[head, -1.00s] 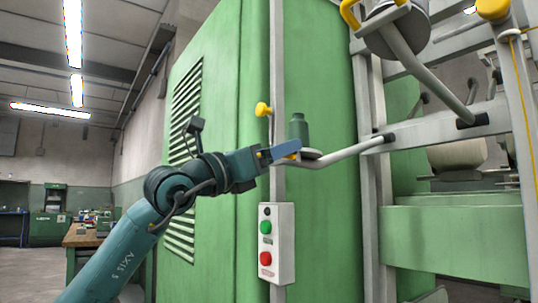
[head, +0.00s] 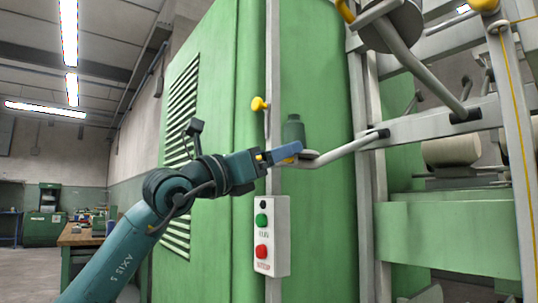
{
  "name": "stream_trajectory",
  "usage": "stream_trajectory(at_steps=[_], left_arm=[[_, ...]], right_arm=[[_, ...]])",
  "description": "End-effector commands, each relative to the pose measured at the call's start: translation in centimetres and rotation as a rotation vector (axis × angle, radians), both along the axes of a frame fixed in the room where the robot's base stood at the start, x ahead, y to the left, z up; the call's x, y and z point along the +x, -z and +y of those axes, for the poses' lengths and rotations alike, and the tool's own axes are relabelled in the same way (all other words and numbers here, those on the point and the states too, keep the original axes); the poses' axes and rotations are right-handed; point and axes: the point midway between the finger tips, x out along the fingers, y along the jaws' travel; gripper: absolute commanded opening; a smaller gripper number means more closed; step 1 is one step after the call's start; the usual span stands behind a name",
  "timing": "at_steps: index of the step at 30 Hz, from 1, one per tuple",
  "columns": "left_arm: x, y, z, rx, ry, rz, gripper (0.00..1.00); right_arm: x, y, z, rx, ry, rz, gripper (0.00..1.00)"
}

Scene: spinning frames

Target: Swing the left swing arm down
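The left swing arm (head: 345,150) is a grey bar that runs from a black joint on the machine frame down and left to a small round plate. A dark green bobbin (head: 294,130) stands upright on or just behind this end. My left gripper (head: 287,153), with blue fingers, is at the arm's outer end and looks shut on its yellow handle (head: 291,160), which the near finger mostly hides. A second swing arm (head: 425,68) with a yellow handle is raised at the upper right. My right gripper is not in view.
A control box (head: 270,237) with a green and a red button hangs below my gripper. A green cabinet (head: 220,130) stands behind my arm. A yellow knob (head: 260,104) is above the gripper. A yellow thread (head: 518,100) hangs at the right.

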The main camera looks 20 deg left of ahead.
Motion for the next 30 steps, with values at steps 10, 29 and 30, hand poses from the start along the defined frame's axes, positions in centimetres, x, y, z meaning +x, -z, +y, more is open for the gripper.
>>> stream_trajectory(at_steps=[10, 29, 30], left_arm=[[-1.2, 0.7, 1.2, -0.001, -0.005, -0.002, 0.84], [-9.4, 4.8, 7.4, -0.001, -0.002, 0.000, 0.84], [-9.5, 4.9, 7.5, -0.001, -0.002, 0.000, 0.84]], right_arm=[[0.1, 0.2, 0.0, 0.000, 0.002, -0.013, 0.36], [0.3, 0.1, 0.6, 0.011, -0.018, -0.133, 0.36], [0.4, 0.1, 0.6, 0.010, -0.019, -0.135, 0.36]])
